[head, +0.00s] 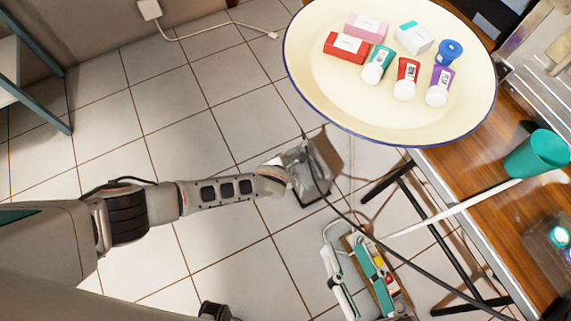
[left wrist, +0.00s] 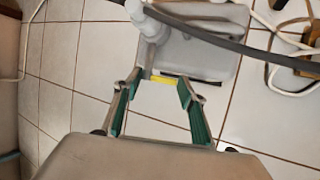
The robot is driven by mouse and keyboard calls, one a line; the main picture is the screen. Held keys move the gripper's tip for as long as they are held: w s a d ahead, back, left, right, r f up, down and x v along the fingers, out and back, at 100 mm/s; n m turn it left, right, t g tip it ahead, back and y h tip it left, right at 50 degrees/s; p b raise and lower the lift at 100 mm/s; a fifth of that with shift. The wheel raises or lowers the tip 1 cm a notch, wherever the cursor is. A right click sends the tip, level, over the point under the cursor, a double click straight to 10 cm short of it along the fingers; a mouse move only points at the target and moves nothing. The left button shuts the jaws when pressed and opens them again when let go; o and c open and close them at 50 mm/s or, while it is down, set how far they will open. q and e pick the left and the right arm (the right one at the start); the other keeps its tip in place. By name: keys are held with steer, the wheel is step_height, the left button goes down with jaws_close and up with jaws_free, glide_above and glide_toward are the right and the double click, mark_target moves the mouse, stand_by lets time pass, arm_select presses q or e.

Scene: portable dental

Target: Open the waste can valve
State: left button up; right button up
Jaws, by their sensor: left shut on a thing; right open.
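The grey waste can (head: 305,172) stands on the tiled floor in the middle of the head view. The left wrist view shows its flat grey body (left wrist: 215,50) and a pale pipe-like fitting on its left. My left gripper (head: 278,178) reaches it from the left. In the left wrist view, its green-padded fingers (left wrist: 165,78) are at either side of a yellow-marked part at the can's edge, which I take for the valve (left wrist: 163,80); the exact contact is unclear.
A cream tray (head: 340,110) with several boxes and tubes stands above and right of the can. A wooden table (head: 470,160) carries a green cup (head: 537,155). A dark hose (head: 390,250) crosses the can toward the lower right. Floor on the left is clear.

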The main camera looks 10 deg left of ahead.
arm_select(q)
steer(key=shift+s+d+f+t+y, duration=0.3)
steer(key=shift+s+f+t+y, duration=0.1)
steer(key=shift+s+f+t, duration=0.4)
steer(key=shift+f, duration=0.1)
steer(key=o, duration=0.9)
steer(key=shift+w, duration=0.15)
steer(key=shift+w+a+r, duration=0.15)
steer(key=shift+w+r, duration=0.1)
steer(key=shift+r, duration=0.1)
steer(key=shift+v, duration=5.95)
